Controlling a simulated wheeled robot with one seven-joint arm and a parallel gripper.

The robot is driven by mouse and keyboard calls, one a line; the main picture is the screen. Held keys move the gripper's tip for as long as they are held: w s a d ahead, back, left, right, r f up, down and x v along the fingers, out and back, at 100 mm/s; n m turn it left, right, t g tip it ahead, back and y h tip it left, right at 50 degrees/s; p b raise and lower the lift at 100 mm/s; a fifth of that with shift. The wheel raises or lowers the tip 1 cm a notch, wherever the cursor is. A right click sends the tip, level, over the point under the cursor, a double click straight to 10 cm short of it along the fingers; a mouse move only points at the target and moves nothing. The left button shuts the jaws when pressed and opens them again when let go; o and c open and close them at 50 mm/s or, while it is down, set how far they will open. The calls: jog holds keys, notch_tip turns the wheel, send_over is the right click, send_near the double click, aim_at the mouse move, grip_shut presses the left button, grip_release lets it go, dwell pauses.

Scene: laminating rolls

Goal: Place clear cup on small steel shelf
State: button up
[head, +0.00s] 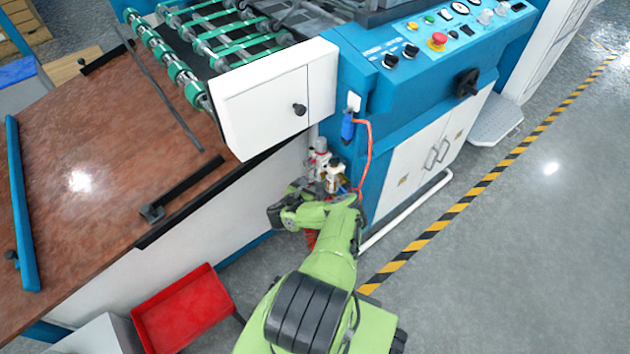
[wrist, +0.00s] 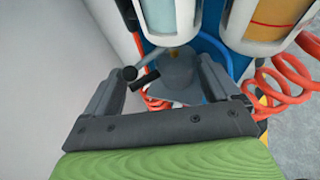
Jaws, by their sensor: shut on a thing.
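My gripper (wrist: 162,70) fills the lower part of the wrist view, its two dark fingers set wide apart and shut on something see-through. A greyish, rounded shape, which I take for the clear cup (wrist: 178,72), shows between the fingers; its outline is faint. I cannot make out the small steel shelf for certain in either view.
Two clear-bowled air units (wrist: 172,18) hang just beyond my fingers; they also show in the head view (head: 320,165). Red coiled hoses (wrist: 288,88) run beside them. The white machine panel (wrist: 62,55) is close on the left. A red tray (head: 185,308) lies lower left.

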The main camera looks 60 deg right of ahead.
jog(key=shift+a+r, duration=0.1)
jog(key=shift+a, duration=0.1)
jog(key=shift+w, duration=0.1)
jog(key=o, duration=0.8)
jog(key=shift+c, duration=0.2)
jog(key=s+p+v, duration=0.1)
jog(key=p+v, duration=0.3)
jog(key=v, duration=0.7)
jog(key=shift+w+a+r, duration=0.2)
jog(key=shift+w+a, duration=0.2)
jog(key=shift+f, duration=0.1)
